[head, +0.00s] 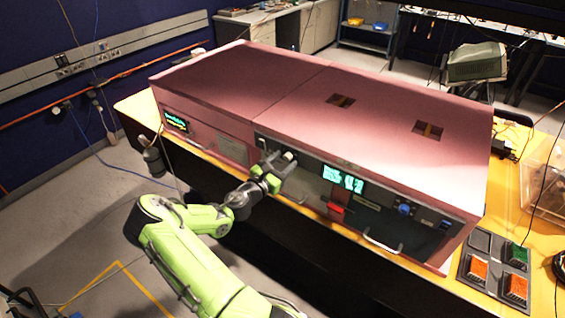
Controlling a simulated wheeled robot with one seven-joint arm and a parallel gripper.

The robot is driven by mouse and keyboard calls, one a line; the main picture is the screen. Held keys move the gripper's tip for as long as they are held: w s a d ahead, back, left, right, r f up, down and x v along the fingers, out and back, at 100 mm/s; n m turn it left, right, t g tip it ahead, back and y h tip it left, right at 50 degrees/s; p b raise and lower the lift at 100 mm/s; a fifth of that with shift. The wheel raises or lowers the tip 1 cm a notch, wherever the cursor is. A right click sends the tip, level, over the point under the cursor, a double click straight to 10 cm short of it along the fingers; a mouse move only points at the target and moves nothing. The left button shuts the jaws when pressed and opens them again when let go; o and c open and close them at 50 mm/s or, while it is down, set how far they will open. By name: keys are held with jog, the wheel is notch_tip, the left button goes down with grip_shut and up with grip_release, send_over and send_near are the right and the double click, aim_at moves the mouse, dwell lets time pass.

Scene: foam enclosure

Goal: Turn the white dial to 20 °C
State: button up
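The pink foam enclosure (240,75) stands on a yellow-topped table, its dark front panel facing my arm. A small whitish round part (289,156) on the panel's upper left looks like the white dial. My gripper (281,163) is right at it, with the fingers overlapping it in the view. I cannot tell whether they touch or grip it. The dial's marks and setting are too small to read. A lit green display (343,179) is to the right of the gripper; its digits are blurred.
A red part (335,208), a blue knob (404,209) and a pale handle (382,243) are on the same panel to the right. A smaller green display (176,121) is at the far left.

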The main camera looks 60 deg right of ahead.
jog(key=w+a+b, duration=0.2)
jog(key=a, duration=1.3)
jog(key=shift+w+a, duration=0.2)
jog(key=shift+a, duration=0.1)
jog(key=a+f+m+t+y+b, duration=0.2)
jog(key=a+m+y+b, duration=0.1)
jog(key=a+m+y, duration=1.05)
jog(key=s+a+r+t+y, duration=0.1)
jog(key=s+a+r+t, duration=0.1)
jog(key=a, duration=0.4)
jog(key=s+a+r+t+y+b, duration=0.1)
jog(key=s+a+r+t+y, duration=0.1)
jog(key=a+r, duration=0.4)
jog(key=s+a+r+t+y, duration=0.1)
jog(key=s+a+r+t, duration=0.1)
jog(key=s+a+r, duration=0.2)
jog(key=shift+s+a+m+b, duration=0.35)
jog(key=shift+a, duration=0.9)
